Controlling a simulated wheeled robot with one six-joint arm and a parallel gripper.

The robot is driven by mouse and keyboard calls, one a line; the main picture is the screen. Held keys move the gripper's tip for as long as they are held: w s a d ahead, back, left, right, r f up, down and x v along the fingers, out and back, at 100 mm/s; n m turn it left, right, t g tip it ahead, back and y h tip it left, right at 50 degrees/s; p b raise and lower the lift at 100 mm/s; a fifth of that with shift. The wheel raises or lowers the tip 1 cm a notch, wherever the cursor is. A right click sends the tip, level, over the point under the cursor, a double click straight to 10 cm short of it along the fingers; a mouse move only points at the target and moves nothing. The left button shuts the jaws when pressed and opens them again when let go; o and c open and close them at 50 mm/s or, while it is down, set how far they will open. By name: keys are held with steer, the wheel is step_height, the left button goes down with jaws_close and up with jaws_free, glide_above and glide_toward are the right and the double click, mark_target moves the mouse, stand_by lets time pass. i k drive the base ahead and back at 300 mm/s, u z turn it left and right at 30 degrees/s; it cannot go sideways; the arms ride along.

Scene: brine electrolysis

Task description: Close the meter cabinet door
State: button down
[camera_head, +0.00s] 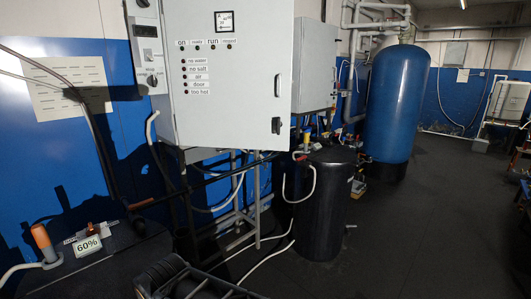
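A large light-grey cabinet (232,75) hangs at upper centre-left. Its front bears a small display, labels including "on" and "run", and a column of indicators marked "no water", "no salt", "air", "door" and "too hot". A vertical handle (277,86) and a dark latch (276,125) sit near the front's right edge. A narrow grey panel with a dial and a knob (152,81) adjoins its left side. I cannot tell which of these is the meter cabinet, or whether the door is ajar.
A black cylindrical tank (322,205) stands below and right of the cabinet. A second grey cabinet (300,65) and a tall blue tank (396,100) are behind. Hoses cross the floor at centre. An orange-capped probe (43,240) stands at left. Dark floor (430,230) is open at right.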

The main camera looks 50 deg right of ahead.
mark_target(229, 63)
steer(key=k, duration=1.2)
steer(key=z, duration=0.7)
steer(key=i, duration=0.5)
steer(key=z, duration=0.7)
steer(key=i, duration=0.85)
steer(key=u, duration=0.7)
steer(key=i, duration=0.5)
steer(key=u, duration=0.55)
